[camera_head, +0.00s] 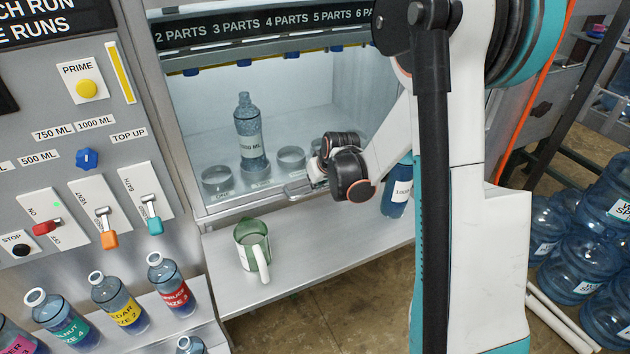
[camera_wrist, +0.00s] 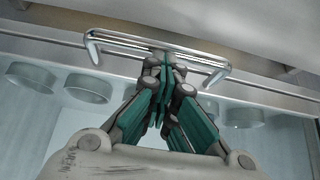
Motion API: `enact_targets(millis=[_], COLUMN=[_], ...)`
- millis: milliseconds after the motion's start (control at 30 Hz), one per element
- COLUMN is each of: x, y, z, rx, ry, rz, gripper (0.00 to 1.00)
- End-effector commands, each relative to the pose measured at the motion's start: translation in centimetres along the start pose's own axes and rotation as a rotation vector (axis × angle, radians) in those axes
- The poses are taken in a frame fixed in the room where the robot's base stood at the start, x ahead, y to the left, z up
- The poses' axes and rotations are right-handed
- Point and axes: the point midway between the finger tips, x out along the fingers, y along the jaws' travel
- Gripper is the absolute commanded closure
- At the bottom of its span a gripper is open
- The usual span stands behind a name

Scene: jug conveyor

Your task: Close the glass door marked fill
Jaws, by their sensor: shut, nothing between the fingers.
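The glass-fronted cabinet (camera_head: 190,150) stands at the centre of the head view. A metal handle (camera_head: 298,190) sits on the rail along the lower edge of its front; it also shows in the wrist view (camera_wrist: 110,36). No fill marking is readable, and I cannot tell whether the door is fully down. My gripper (camera_head: 318,174) is at the handle's right end. In the wrist view my gripper (camera_wrist: 163,62) has its fingers together and empty, overlapping the middle of the handle. Whether they touch it is unclear.
A labelled bottle (camera_head: 249,130) and round holders (camera_head: 217,178) are inside the cabinet. A green jug (camera_head: 252,248) stands on the shelf (camera_head: 330,250) below. A blue bottle (camera_head: 397,192) is partly hidden by my arm. Switches fill the left panel; large water jugs (camera_head: 590,225) stand right.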

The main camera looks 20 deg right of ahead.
Motion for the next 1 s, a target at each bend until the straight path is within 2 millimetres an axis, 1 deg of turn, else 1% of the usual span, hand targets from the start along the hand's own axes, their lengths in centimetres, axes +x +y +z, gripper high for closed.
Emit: enact_targets(millis=[333, 467, 567, 667, 800, 1000], x=[-0.1, -0.7, -1.8, -3.1, -6.1, -9.8], y=[0.0, -0.1, -0.3, -0.5, -0.5, -0.5], z=[-0.1, -0.8, -2.0, -3.5, -3.3, -3.3], rx=[0.000, 0.000, -0.001, -0.002, 0.000, 0.000], ry=[0.001, 0.001, 0.001, 0.001, 0.000, 0.000], rz=[0.000, 0.000, 0.000, -0.001, 0.000, 0.000], gripper=[1.00, 1.00, 1.00, 1.00, 1.00, 1.00])
